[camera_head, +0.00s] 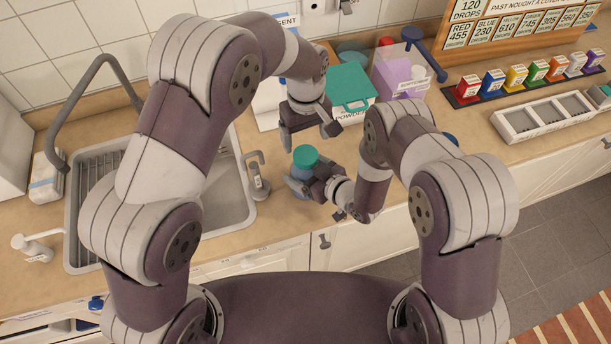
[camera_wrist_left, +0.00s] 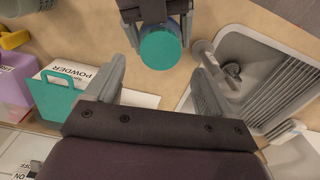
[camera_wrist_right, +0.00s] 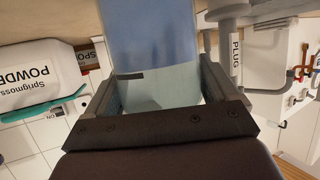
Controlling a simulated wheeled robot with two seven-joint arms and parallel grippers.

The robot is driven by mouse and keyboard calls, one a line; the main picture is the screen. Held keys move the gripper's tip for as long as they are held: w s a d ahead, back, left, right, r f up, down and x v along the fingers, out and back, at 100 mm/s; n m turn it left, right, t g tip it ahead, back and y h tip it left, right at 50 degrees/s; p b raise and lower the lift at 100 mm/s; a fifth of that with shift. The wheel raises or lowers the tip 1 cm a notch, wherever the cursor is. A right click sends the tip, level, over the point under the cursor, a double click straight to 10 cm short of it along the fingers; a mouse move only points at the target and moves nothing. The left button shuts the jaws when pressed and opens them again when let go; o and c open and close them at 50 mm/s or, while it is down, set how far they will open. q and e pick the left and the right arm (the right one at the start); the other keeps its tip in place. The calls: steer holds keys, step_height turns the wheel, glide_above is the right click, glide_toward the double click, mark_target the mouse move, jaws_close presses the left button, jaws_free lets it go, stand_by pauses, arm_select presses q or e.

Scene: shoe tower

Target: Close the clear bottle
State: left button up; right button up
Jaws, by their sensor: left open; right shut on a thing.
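The clear bottle, bluish and see-through, fills the space between the fingers in the right wrist view (camera_wrist_right: 155,40). Its round teal cap (camera_head: 306,156) is on top in the head view; I cannot tell how tightly it sits. My right gripper (camera_head: 310,184) is shut on the bottle's body and holds it roughly upright at the counter's front. My left gripper (camera_head: 309,133) is open and points down just above the cap. In the left wrist view the teal cap (camera_wrist_left: 160,50) shows between the open fingertips. The gap between fingers and cap is unclear.
The sink (camera_head: 225,190) lies to the left, with a small grey tap (camera_head: 257,178) close beside the bottle. Behind are a teal-lidded powder box (camera_head: 348,88) and a purple container (camera_head: 397,80). A white compartment tray (camera_head: 545,117) and several coloured boxes stand at right.

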mark_target(306, 154)
arm_select(q)
steer(key=r+n, duration=0.1)
steer(key=n, duration=0.2)
steer(key=shift+r, duration=0.4)
steer(key=shift+f, duration=0.15)
step_height(306, 154, down, 8)
steer(key=shift+r, duration=0.1)
steer(key=c, duration=1.1)
steer(key=m, duration=0.6)
steer(key=o, duration=1.2)
